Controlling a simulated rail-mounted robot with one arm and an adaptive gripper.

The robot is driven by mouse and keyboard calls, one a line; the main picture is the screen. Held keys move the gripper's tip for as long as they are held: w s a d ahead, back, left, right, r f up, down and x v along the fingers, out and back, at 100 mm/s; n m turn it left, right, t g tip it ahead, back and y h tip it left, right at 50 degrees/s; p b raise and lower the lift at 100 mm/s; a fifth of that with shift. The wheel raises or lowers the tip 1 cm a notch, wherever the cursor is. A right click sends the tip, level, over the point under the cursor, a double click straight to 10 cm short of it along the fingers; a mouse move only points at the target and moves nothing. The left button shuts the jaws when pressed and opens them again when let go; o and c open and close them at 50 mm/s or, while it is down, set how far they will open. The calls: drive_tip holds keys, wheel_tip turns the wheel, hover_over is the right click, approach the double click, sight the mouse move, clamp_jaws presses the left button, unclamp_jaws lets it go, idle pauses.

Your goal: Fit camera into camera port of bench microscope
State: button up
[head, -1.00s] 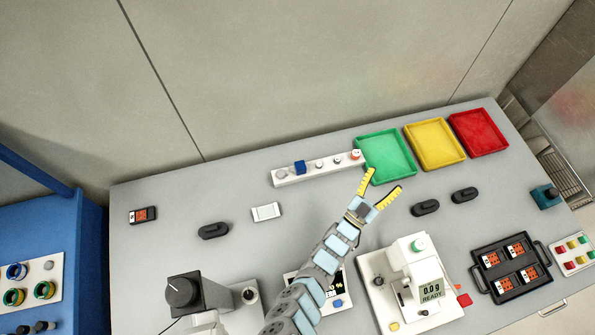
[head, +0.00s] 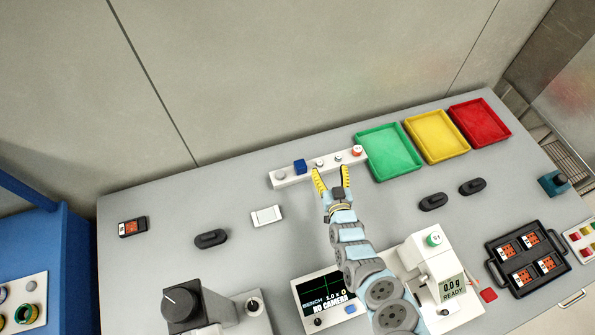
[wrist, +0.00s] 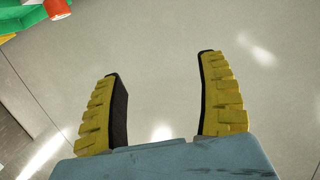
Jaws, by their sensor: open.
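My gripper (head: 331,176) is open and empty, in front of the white strip rack (head: 284,181). The wrist view shows its two yellow fingers (wrist: 160,90) apart with nothing between them. A blue block (head: 300,167), possibly the camera, sits on the rack, left of the gripper. The bench microscope (head: 183,300) is at the lower left, with a dark head and a large knob. I cannot make out its camera port.
Green (head: 389,152), yellow (head: 436,136) and red (head: 480,122) trays stand at the back right. A white machine (head: 432,262) reading "READY" is right of my arm. A black tray (head: 496,266) lies farther right. Dark oval objects (head: 211,239) are scattered. The left-middle table is mostly clear.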

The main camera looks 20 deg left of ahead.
drive_tip(key=s+a+f+n+g+y+b, duration=0.1)
drive_tip(key=s+f+n+g, duration=0.3)
drive_tip(key=s, duration=0.5)
drive_tip(key=m+b, duration=0.1)
drive_tip(key=b, duration=0.4)
approach(302, 170)
drive_tip(key=shift+a+f+t, duration=0.3)
drive_tip(key=shift+a+f, duration=0.05)
drive_tip(key=shift+a, duration=0.45)
drive_tip(key=shift+m, duration=0.3)
drive_tip(key=shift+b+x, duration=0.8)
drive_tip(key=shift+x, duration=1.9)
drive_tip(key=shift+w+a, duration=0.1)
drive_tip(key=shift+w, duration=0.4)
drive_tip(key=shift+w+a+f+b, duration=0.25)
drive_tip(key=shift+w+f+b, duration=0.05)
drive_tip(key=shift+w, duration=0.15)
drive_tip(key=shift+w+a+f+b, duration=0.25)
drive_tip(key=shift+w, duration=0.2)
drive_tip(key=shift+b+x, duration=0.3)
drive_tip(key=shift+x, duration=0.9)
clamp_jaws()
